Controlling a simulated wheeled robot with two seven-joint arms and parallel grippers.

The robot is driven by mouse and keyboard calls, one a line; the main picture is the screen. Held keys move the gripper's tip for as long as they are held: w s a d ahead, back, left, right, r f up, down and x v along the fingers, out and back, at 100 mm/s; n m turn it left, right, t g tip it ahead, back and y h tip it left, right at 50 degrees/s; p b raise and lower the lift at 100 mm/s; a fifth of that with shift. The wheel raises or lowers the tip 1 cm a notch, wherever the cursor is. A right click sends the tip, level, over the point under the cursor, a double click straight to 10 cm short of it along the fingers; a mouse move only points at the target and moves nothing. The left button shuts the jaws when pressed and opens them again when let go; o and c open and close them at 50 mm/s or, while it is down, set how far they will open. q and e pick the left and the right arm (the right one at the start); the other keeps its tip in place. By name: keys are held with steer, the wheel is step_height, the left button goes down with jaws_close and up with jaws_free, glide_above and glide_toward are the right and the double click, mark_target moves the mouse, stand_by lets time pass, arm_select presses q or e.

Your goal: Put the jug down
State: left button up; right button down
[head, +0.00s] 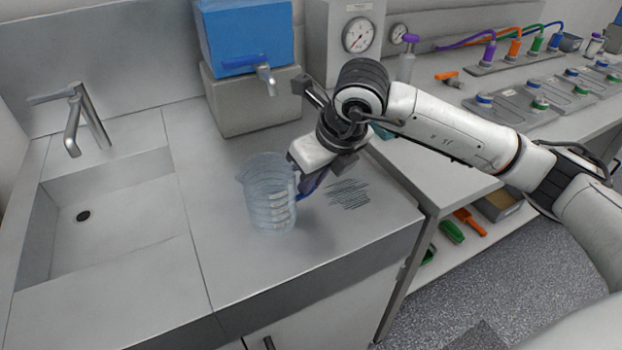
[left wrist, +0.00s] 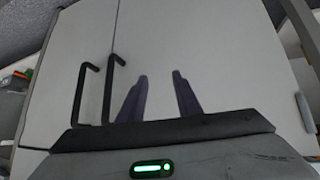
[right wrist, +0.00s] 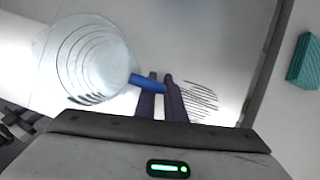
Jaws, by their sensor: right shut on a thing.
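The jug (head: 266,200) is clear, with measuring lines and a blue handle. It is upright over the steel counter, between the sink and the slotted patch. I cannot tell whether its base touches the counter. My right gripper (head: 303,187) comes from the right and is shut on the handle. In the right wrist view the jug (right wrist: 88,58) is left of the fingers, and the blue handle (right wrist: 148,83) runs to the fingertips of the right gripper (right wrist: 160,80). My left gripper (left wrist: 160,80) is open and empty, facing pale cabinet doors with black handles; it is outside the head view.
The sink (head: 110,225) with its tap (head: 82,120) is at the left. A blue tank (head: 245,35) with a spigot stands on a grey block (head: 250,100) behind the jug. The slotted patch (head: 348,193) is bare. The counter in front of the jug is clear.

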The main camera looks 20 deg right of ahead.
steer(key=shift+f, duration=0.15)
steer(key=c, duration=1.8)
jaws_free()
steer(key=shift+c, duration=0.2)
steer(key=shift+r, duration=0.35)
steer(key=v, duration=1.1)
steer(key=shift+s+r+b, duration=0.25)
steer(key=shift+r+b, duration=0.05)
steer(key=shift+b, duration=0.15)
